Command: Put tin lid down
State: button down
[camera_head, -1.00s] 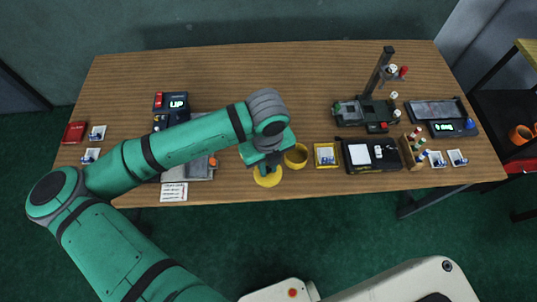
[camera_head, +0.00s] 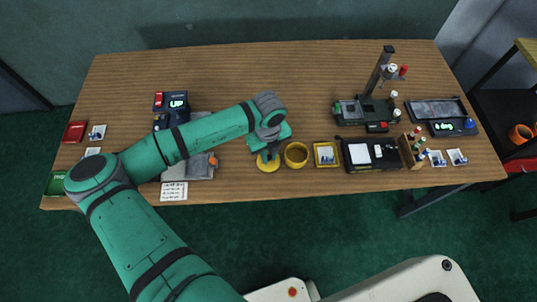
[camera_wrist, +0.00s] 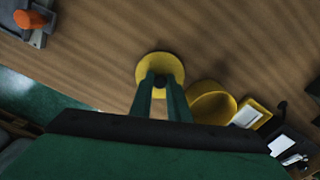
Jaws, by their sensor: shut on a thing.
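The tin lid (camera_head: 268,163) is a round yellow disc at the front middle of the wooden table, just left of the open yellow tin (camera_head: 296,154). My gripper (camera_head: 269,154) is above the lid and shut on its dark knob. In the wrist view the lid (camera_wrist: 160,64) lies flat beyond my fingertips (camera_wrist: 161,84), with the knob between them. The tin (camera_wrist: 213,104) is to its right, close beside it. I cannot tell whether the lid touches the table or hovers just above it.
Right of the tin are a yellow tray (camera_head: 326,154) and a black tray (camera_head: 371,155). A grey device with an orange knob (camera_head: 213,162) and a note card (camera_head: 174,191) are to the left. Bare wood lies behind the lid.

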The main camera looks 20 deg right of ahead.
jog(key=shift+f, duration=0.15)
jog(key=c, duration=1.7)
grip_release()
